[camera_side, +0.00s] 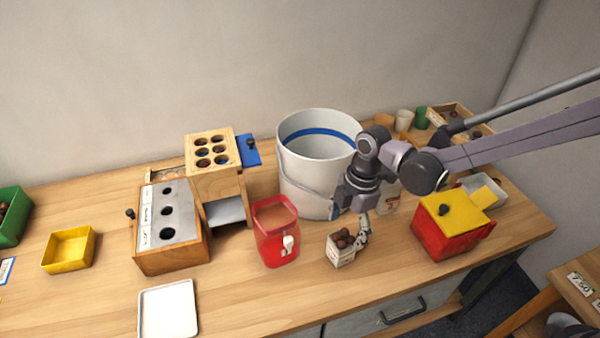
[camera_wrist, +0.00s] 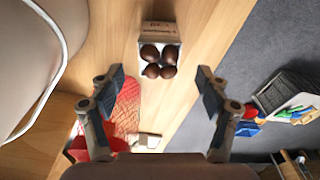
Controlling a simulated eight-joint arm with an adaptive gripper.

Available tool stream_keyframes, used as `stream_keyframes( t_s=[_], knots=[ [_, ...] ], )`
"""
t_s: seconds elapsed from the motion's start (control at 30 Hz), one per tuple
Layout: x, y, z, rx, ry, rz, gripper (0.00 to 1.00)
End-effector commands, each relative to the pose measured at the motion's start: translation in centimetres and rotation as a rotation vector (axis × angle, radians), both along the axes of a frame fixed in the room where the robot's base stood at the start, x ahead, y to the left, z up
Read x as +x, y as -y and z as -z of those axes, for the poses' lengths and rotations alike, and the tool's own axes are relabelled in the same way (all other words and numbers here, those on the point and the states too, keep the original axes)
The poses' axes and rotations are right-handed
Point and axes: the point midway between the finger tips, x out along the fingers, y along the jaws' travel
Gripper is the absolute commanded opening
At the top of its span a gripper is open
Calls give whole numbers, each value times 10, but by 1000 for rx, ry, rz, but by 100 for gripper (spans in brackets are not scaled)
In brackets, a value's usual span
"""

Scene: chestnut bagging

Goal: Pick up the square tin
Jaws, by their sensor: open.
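The square tin (camera_side: 341,258) is small and pale with printed sides, and holds several brown chestnuts. It stands upright near the front of the wooden table, just right of a red container. My gripper (camera_side: 349,227) points down close above and beside it, partly overlapping its right side in the side view. In the wrist view, the tin (camera_wrist: 146,31) lies beyond the gap between my open fingers (camera_wrist: 160,77), roughly centred between them. Nothing is held. Whether a finger touches the tin cannot be told.
The red container (camera_side: 276,245) with a white tap-like part stands close left of the tin. A large white bucket (camera_side: 305,180) is behind. A red and yellow box (camera_side: 445,240) stands to the right. The table's front edge (camera_side: 330,317) is near; some bare table lies in front.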

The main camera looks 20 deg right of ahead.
Motion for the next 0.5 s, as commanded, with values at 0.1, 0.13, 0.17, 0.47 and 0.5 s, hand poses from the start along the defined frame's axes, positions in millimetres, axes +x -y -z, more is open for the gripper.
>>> stream_keyframes(
  t_s=[0.1, 0.13, 0.17, 0.47, 0.5],
  knots=[
    [0, -1, 6, 0, 0, 1, 76],
    [0, -1, 8, 0, 0, 1, 76],
    [0, -1, 10, 0, 0, 1, 76],
    [1, -4, 48, 0, 1, 1, 76],
    [1, -4, 51, 0, 1, 1, 76]
  ],
)
